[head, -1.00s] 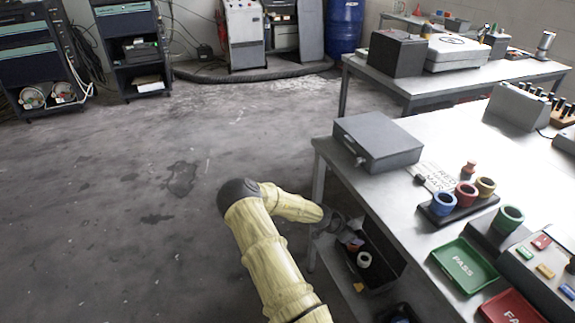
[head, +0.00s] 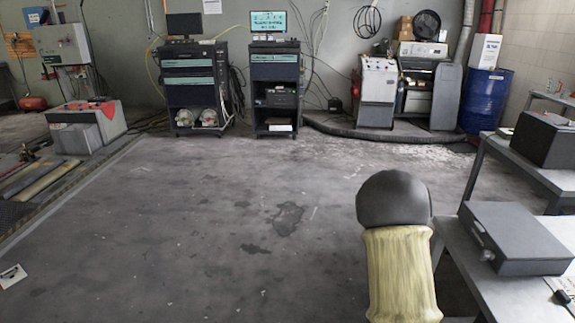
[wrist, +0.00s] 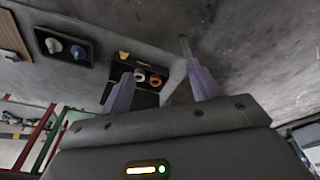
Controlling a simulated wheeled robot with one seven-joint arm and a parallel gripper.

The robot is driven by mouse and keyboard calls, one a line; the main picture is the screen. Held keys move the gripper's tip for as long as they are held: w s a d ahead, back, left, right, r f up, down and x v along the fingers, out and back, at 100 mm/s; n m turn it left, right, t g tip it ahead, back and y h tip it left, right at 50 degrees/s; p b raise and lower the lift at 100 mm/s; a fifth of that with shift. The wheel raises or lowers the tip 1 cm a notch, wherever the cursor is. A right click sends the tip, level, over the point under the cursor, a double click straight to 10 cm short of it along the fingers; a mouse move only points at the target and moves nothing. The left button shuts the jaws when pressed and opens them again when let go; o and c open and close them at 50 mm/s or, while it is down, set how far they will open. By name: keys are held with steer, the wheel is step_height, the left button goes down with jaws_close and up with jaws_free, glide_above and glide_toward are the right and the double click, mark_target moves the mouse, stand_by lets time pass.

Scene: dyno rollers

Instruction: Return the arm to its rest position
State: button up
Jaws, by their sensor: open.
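My arm shows in the head view as a yellow upper link (head: 402,275) with a dark grey joint (head: 393,199) at its top, at the lower right beside the table. My gripper is outside the head view. In the wrist view, my gripper (wrist: 158,70) has its two purple-grey fingers spread apart with nothing between them. A dark bin (wrist: 150,97) holding a white ring (wrist: 139,77) and an orange ring (wrist: 155,81) lies beyond the fingers. The rest of my arm is hidden in the head view.
A grey metal table with a dark grey box (head: 515,238) stands at the right, close to my arm. A blue barrel (head: 485,101) and dark equipment cabinets (head: 195,87) stand at the back. The concrete floor (head: 230,220) in the middle is clear.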

steer(key=s+a+r+n+t+y, duration=0.2)
steer(key=s+a+r+n, duration=0.95)
steer(key=a+r, duration=0.45)
steer(key=w+p+v, duration=0.2)
steer(key=p+v, duration=0.9)
steer(key=p, duration=0.1)
steer(key=w+r+p+v, duration=0.1)
steer(key=w+p+v, duration=0.2)
steer(key=p+v, duration=0.8)
steer(key=shift+w+d+r+p, duration=0.3)
steer(key=shift+w+d+p, duration=0.1)
steer(key=shift+p, duration=0.25)
steer(key=shift+f+n, duration=0.1)
steer(key=shift+n, duration=0.15)
